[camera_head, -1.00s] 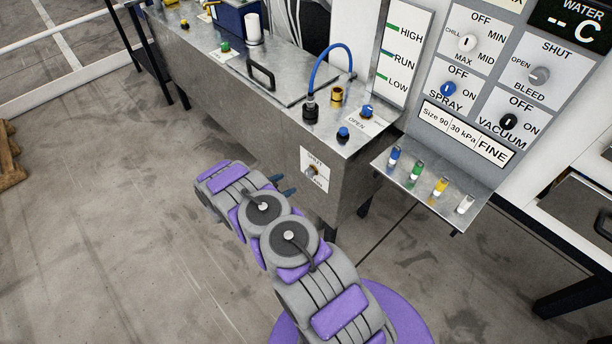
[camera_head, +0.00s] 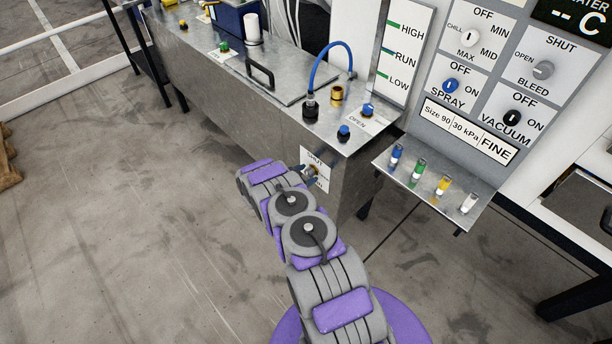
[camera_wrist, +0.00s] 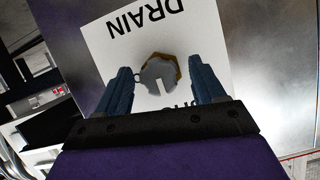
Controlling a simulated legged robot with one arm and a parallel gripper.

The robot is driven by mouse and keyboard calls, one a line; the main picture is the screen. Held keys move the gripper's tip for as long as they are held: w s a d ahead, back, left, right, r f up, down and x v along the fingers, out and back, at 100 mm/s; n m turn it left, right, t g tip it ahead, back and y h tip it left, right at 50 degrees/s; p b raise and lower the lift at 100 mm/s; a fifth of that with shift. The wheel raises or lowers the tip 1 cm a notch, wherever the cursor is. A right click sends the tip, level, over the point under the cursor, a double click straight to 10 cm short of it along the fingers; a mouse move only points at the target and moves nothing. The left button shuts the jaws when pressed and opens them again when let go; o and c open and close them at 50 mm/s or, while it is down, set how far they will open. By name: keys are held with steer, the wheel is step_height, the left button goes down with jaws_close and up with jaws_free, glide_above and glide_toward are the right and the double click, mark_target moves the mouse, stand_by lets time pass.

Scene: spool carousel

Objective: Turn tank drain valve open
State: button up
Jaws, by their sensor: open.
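The drain valve (camera_wrist: 160,74) shows in the wrist view as a grey round knob with a pale mark and a brass fitting behind it. It sits on a white label plate (camera_wrist: 110,50) reading DRAIN, upside down in this view. My gripper (camera_wrist: 164,88) is open, with one blue finger on each side of the knob. I cannot tell whether the fingers touch it.
The tank top carries a blue hose (camera_head: 328,62), a brass fitting (camera_head: 337,93) and blue knobs. A control panel (camera_head: 470,72) and a shelf with several coloured vials (camera_head: 430,192) stand to the right. The floor left of my arm is clear.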

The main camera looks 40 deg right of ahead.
steer(key=shift+c, duration=0.2)
steer(key=shift+d, duration=0.15)
steer(key=c, duration=1)
